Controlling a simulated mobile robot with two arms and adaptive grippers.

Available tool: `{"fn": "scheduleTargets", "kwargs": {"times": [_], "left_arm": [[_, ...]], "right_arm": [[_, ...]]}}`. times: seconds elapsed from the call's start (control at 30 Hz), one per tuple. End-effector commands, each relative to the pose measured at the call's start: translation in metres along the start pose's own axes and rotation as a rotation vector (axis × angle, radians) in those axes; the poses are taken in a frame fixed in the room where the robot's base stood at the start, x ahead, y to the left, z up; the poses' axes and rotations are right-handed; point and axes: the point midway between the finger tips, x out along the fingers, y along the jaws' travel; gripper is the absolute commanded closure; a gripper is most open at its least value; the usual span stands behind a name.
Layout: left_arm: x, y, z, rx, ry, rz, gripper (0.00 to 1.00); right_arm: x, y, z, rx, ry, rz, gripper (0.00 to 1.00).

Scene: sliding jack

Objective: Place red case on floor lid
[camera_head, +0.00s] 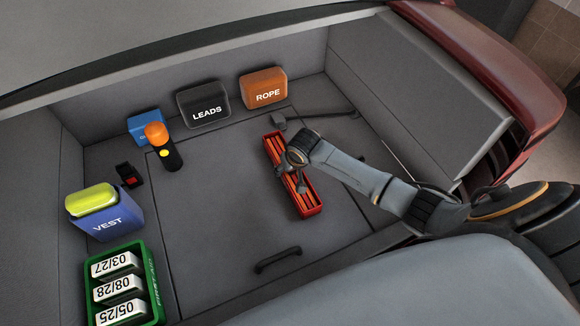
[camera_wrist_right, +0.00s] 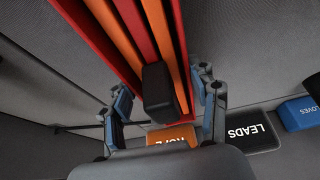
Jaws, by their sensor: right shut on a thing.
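The red case (camera_head: 312,210) is a long open tray holding several orange and red bars. It is over the dark floor lid (camera_head: 225,215); I cannot tell whether it touches the lid. My right gripper (camera_head: 296,173) is shut on the case around its middle, from above. In the right wrist view the case (camera_wrist_right: 92,32) extends away between the fingers (camera_wrist_right: 163,92), with a dark block on top of it. The gripper hides part of the case. My left gripper is not in view.
The lid has a black handle (camera_head: 277,260) near the front. Along the back stand the orange ROPE box (camera_head: 262,87), black LEADS box (camera_head: 203,102) and an orange-topped lamp (camera_head: 158,140). At left are the blue VEST box (camera_head: 105,222) and green crate (camera_head: 152,268). The lid's left half is clear.

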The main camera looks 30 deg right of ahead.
Motion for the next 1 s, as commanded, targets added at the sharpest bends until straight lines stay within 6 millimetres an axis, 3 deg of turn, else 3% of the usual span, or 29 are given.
{"fn": "scheduleTargets", "kwargs": {"times": [0.23,0.27,0.37,0.77,1.0], "left_arm": [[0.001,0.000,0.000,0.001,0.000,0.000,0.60],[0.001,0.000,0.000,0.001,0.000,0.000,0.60],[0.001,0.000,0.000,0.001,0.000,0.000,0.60],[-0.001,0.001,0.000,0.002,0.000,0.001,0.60],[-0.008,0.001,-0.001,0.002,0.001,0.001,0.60]], "right_arm": [[0.002,0.000,0.000,0.000,0.002,-0.001,0.73],[0.002,0.000,0.001,0.000,0.000,0.000,0.36],[0.002,0.000,0.001,0.000,0.000,0.000,0.18],[-0.002,0.000,-0.001,0.000,0.001,-0.001,0.18],[-0.037,0.000,-0.001,-0.002,0.002,-0.002,0.18]]}}
